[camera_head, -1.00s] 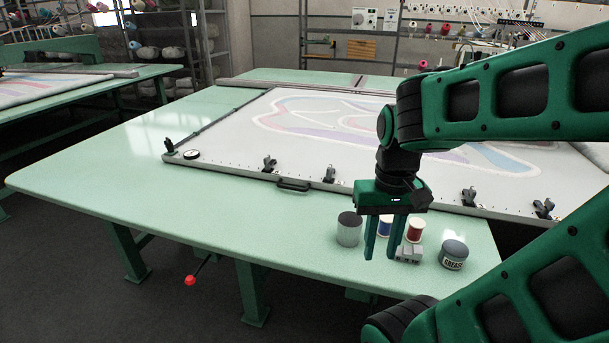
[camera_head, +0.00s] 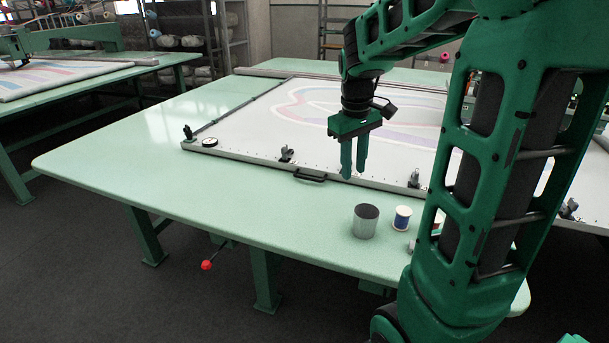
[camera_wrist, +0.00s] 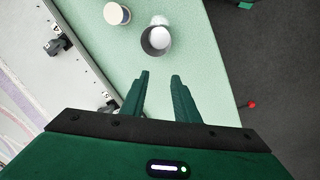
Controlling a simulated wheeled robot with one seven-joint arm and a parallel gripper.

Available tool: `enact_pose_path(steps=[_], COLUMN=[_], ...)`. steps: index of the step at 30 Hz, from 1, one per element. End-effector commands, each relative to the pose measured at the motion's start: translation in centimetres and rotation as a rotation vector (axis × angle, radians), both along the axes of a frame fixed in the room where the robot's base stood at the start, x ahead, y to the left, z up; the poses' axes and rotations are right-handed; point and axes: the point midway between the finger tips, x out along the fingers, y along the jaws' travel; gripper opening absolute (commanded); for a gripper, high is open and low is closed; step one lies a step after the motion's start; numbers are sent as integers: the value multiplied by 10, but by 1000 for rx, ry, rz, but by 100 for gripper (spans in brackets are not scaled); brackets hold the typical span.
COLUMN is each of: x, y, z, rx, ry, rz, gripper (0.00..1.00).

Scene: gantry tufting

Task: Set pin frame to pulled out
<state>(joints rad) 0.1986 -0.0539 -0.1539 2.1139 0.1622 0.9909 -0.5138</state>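The pin frame (camera_head: 240,155) lies on the green table, with a pale cloth bearing a red and blue pattern stretched on it. Its black handle (camera_head: 310,175) is on the front edge, between clamps. The frame's edge also shows in the wrist view (camera_wrist: 72,28), along the left; I cannot make out the handle there. My gripper (camera_head: 353,172) points down above the frame's front edge, right of the handle in the head view. Its fingers are apart and empty, as the gap in the wrist view (camera_wrist: 160,78) shows.
A grey can (camera_head: 366,222) and a blue thread spool (camera_head: 402,218) stand on the table in front of the frame. A lever with a red knob (camera_head: 206,265) sticks out below the table's front edge. The tabletop left of the can is clear.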

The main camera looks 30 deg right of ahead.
Motion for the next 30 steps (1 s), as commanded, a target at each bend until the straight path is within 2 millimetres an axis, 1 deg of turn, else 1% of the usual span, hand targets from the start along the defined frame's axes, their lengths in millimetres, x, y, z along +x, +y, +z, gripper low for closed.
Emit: enact_pose_path(steps=[1, 2, 3, 5, 6, 8, 9, 12, 13, 15, 19, 23, 26, 30], x=[28, 43, 63, 94, 113, 140, 157, 192, 201, 217, 233, 238, 239, 241], y=[-3, -5, -7, -8, -9, -9, -9, -8, -7, -6, -5, -5, -7, -10], z=[-3, -5, -7, -12, -16, -23, -28, -40, -42, -49, -56, -64, -76, -99], rx=[-10, -16, -25, -37, -43, -53, -59, -71, -74, -80, -85, -87, -85, -85], ry=[6, 6, 6, 6, 8, 8, 8, 8, 8, 8, 8, 7, 10, 10], rz=[64, 104, 158, 238, 291, 366, 414, 514, 539, 586, 638, 651, 651, 651], gripper=[28, 28, 28, 28, 28, 28, 28, 28, 28, 28, 28, 28, 28, 28])
